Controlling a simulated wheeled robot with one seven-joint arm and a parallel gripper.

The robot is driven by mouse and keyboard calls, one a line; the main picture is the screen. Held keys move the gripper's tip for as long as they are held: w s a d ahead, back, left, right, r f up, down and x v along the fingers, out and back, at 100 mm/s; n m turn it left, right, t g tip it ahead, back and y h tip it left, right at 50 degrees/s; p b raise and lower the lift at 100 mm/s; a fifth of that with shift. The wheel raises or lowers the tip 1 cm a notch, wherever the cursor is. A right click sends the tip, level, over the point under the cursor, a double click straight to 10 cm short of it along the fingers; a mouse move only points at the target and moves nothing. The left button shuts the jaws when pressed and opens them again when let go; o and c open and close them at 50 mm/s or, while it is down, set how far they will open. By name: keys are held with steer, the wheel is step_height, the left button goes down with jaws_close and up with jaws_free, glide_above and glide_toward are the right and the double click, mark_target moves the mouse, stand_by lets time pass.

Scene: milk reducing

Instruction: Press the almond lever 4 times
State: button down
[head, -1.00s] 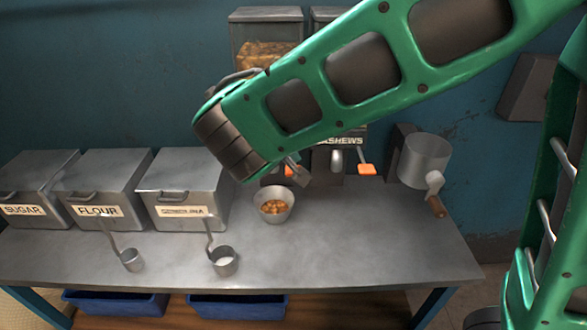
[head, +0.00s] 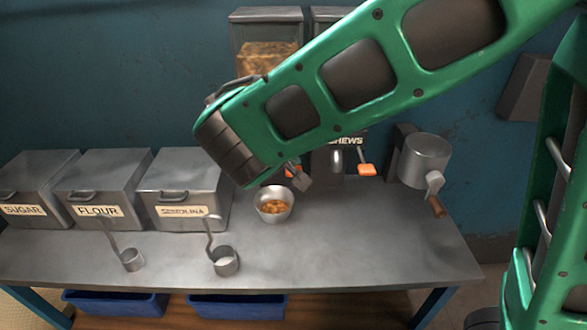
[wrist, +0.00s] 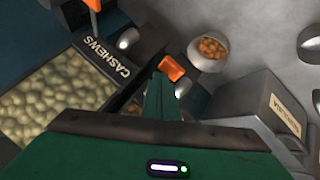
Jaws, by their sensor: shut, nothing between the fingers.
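The almond lever is the orange tab in the wrist view (wrist: 172,68), right at the fingertips of my gripper (wrist: 162,82). I cannot tell whether they touch it. In the head view, a sliver of orange shows beside my gripper (head: 301,180), whose arm hides most of the lever. My gripper is shut and empty. The hopper of brown nuts (head: 268,57) stands behind my arm. A metal bowl (head: 273,193) with brown nuts in it sits on the table below the gripper; it also shows in the wrist view (wrist: 208,65).
The cashews dispenser (wrist: 60,98) stands alongside, with its own orange lever (head: 367,170). Sugar, flour and semolina boxes (head: 180,180) line the table's left. Two scoops (head: 225,263) stand in front. A metal drum with a crank (head: 425,160) is at right. The table's front right (head: 370,240) is clear.

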steer(key=shift+f, duration=1.25)
stand_by(1.3)
steer(key=shift+r, duration=1.7)
steer(key=shift+r, duration=0.1)
steer(key=shift+r, duration=2.4)
stand_by(0.3)
step_height(320, 180, up, 4)
steer(key=shift+f, duration=0.15)
stand_by(0.3)
